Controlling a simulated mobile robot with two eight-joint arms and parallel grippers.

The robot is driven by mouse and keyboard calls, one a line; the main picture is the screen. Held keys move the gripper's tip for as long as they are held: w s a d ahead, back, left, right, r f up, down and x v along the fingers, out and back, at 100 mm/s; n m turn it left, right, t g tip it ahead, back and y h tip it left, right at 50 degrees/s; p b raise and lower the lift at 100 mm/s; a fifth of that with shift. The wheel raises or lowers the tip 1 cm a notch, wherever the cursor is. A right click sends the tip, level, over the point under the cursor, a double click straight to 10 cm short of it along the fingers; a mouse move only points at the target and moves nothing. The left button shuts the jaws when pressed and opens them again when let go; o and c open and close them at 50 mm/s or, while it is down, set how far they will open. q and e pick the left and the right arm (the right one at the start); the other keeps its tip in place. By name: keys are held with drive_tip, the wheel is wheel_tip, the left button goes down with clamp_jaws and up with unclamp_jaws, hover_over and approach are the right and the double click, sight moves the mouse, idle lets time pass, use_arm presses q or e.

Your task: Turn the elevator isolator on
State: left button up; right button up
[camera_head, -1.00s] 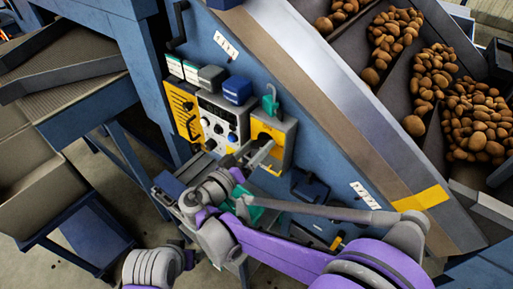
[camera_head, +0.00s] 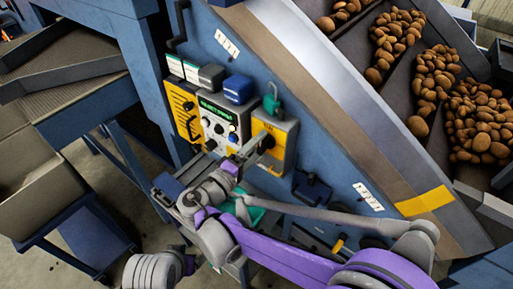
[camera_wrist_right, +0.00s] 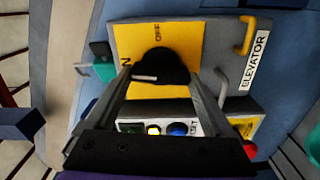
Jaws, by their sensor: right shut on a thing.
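The elevator isolator (camera_head: 284,130) is a grey box with a yellow face on the blue machine side. In the right wrist view its yellow plate (camera_wrist_right: 190,40) carries a black rotary knob (camera_wrist_right: 160,62), "OFF" lettering and a partly hidden word ending in N. An "ELEVATOR" label (camera_wrist_right: 256,60) is beside it. The knob's white mark is on the side of the word ending in N. My right gripper (camera_head: 260,147) is at the knob; in the wrist view its fingers (camera_wrist_right: 160,80) are either side of it, shut on it. My left gripper is not in view.
Left of the isolator is a control panel (camera_head: 217,124) with a lit green display and buttons. A yellow panel with a handle (camera_head: 184,112) is further left. A green part (camera_head: 272,103) is at the isolator's top. Potatoes (camera_head: 482,125) lie in lanes at upper right.

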drive_tip(key=shift+n, duration=0.6)
drive_tip(key=o, duration=1)
drive_tip(key=shift+o, duration=0.4)
drive_tip(key=shift+w+d, duration=0.1)
